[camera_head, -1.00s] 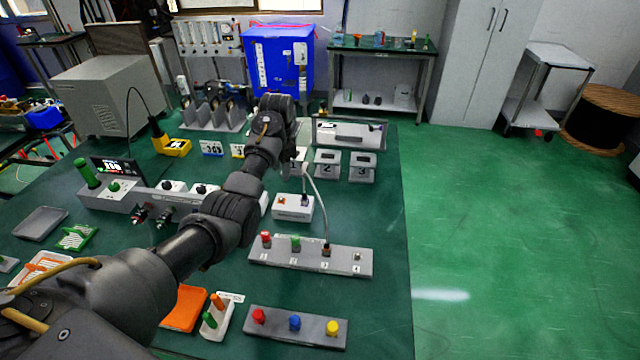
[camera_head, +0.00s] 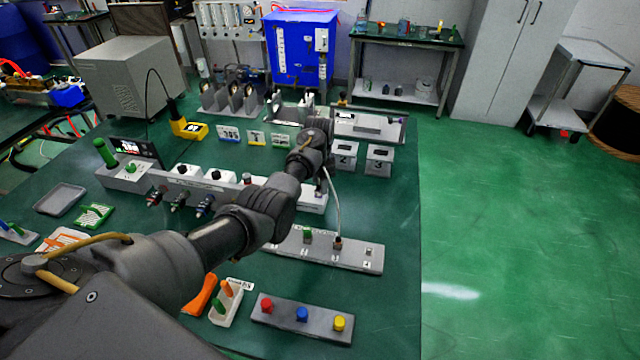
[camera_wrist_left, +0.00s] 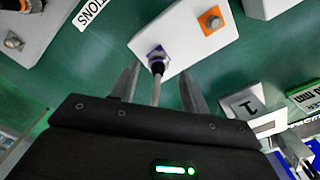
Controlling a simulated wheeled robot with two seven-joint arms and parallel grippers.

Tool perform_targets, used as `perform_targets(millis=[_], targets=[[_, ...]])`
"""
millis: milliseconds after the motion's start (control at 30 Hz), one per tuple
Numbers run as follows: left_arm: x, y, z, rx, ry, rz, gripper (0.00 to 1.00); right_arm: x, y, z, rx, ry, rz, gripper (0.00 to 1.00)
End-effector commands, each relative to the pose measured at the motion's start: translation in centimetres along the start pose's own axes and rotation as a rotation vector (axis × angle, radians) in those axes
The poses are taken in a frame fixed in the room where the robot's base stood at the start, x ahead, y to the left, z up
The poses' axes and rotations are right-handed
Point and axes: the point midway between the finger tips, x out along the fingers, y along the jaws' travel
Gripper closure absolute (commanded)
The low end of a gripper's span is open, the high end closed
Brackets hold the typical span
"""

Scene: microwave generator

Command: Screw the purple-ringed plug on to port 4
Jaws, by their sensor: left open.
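The purple-ringed plug (camera_wrist_left: 157,60) shows in the left wrist view, dark with a purple collar, seated on a white box (camera_wrist_left: 185,35) that also has an orange nut. A grey cable rises from the plug toward the camera. My left gripper (camera_wrist_left: 159,72) is open, with one finger on each side of the plug and cable, apart from them. Port 4 (camera_head: 368,250) is a bare metal fitting at the right end of a grey strip (camera_head: 350,262). A dark plug (camera_head: 338,243) with a cable sits in port 3.
A green-topped plug (camera_head: 307,236) stands left of port 3. A grey block with red, blue and yellow knobs (camera_head: 302,314) lies in front of the strip. Numbered grey blocks (camera_head: 378,160) stand behind.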

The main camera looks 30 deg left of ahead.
Motion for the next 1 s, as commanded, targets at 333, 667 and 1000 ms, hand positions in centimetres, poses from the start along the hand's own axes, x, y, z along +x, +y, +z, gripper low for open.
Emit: perform_targets(millis=[333, 667, 1000], targets=[[1.4, 0.0, 0.1, 0.0, 0.0, 0.0, 0.55, -0.1, 0.0, 1.2, -0.001, -0.014, -0.001, 0.55], [1.4, 0.0, 0.1, 0.0, -0.001, 0.0, 0.82, -0.1, 0.0, 1.3, -0.001, -0.018, 0.0, 0.55], [1.4, 0.1, 0.1, -0.014, -0.001, 0.001, 1.0, -0.2, 0.1, 0.7, 0.0, -0.008, 0.001, 0.55]])
